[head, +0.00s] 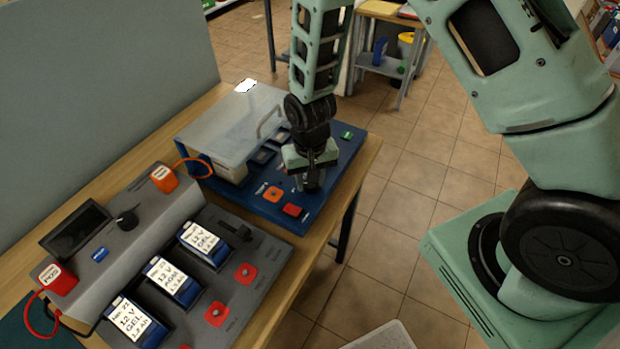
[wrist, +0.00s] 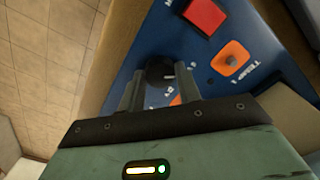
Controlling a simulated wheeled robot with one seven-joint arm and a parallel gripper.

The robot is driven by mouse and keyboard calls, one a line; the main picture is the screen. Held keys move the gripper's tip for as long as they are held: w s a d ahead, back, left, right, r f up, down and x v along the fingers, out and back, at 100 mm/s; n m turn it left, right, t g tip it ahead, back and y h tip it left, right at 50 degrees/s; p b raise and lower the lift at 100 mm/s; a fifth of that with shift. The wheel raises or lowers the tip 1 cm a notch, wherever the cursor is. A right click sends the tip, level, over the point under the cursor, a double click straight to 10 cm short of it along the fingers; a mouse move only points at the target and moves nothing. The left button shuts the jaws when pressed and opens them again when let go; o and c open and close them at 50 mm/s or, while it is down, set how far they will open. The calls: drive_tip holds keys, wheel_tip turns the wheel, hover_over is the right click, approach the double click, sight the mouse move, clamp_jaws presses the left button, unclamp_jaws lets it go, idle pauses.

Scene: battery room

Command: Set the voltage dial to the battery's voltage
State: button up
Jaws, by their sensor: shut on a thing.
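A round black dial with a pale pointer mark (wrist: 158,73) sits on the blue panel (wrist: 205,62). I take it for the voltage dial; the small lettering beside it is only partly readable. My gripper (wrist: 160,88) is shut on this dial, a finger on each side. In the head view my gripper (head: 311,182) points down at the panel's front right and hides the dial. Three blue batteries with white labels, the near one (head: 134,319), the middle one (head: 173,281) and the far one (head: 204,243), stand in the grey station; their labels read 12 V GEL.
The blue panel (head: 325,203) also carries an orange plate (head: 273,194), a red button (head: 292,210), a green part (head: 347,135) and a clear hinged cover (head: 225,125). The grey station (head: 240,310) has a black knob (head: 127,219), a dark screen and red and orange clamps.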

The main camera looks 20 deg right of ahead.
sight(310, 183)
drive_tip(key=o, duration=1)
drive_tip(key=shift+c, duration=0.2)
wheel_tip(310, 183, up, 18)
drive_tip(key=b, duration=0.2)
drive_tip(key=shift+f, duration=0.25)
drive_tip(key=shift+s, duration=0.1)
drive_tip(key=s+a+r+n, duration=0.2)
drive_tip(key=s+a+n, duration=0.1)
drive_tip(key=s, duration=0.7)
drive_tip(key=s+a+r+n, duration=0.1)
drive_tip(key=s+a+n, duration=0.2)
drive_tip(key=s+n, duration=0.3)
drive_tip(key=s, duration=0.4)
drive_tip(key=shift+s+a+r+y+b, duration=0.15)
drive_tip(key=shift+r+y+b, duration=0.15)
drive_tip(key=shift+r+b, duration=0.05)
